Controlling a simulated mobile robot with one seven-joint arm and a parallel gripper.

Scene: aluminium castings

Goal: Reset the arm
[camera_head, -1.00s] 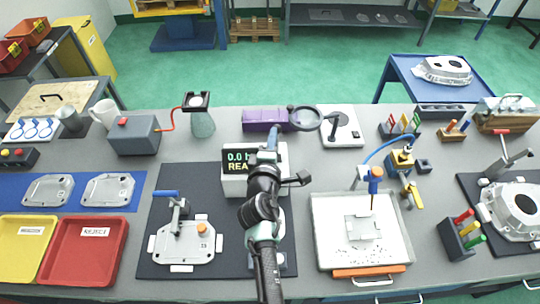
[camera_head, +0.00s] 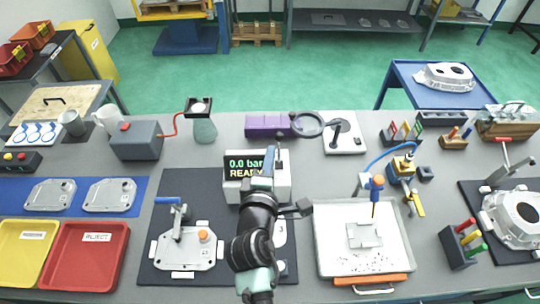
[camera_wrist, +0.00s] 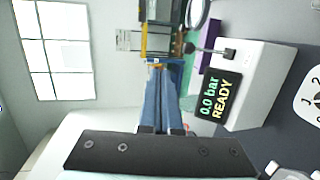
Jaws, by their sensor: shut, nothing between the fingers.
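My gripper (camera_head: 277,152) is in front of the white test unit (camera_head: 238,190), held above the bench, and hides part of the unit. In the wrist view my gripper (camera_wrist: 157,72) shows as two blue-grey fingers close together, with nothing between them. The unit's display (camera_wrist: 216,96) reads "0.0 bar READY" and appears turned on its side there. My arm rises from the bottom edge of the head view over the dark mat (camera_head: 210,276).
A clamp fixture with a casting (camera_head: 187,247) stands left of my arm. A white tray (camera_head: 325,262) with a casting part and an orange-handled tool is to the right. A magnifier (camera_head: 307,124), purple box (camera_head: 268,125) and bottle (camera_head: 204,132) stand behind.

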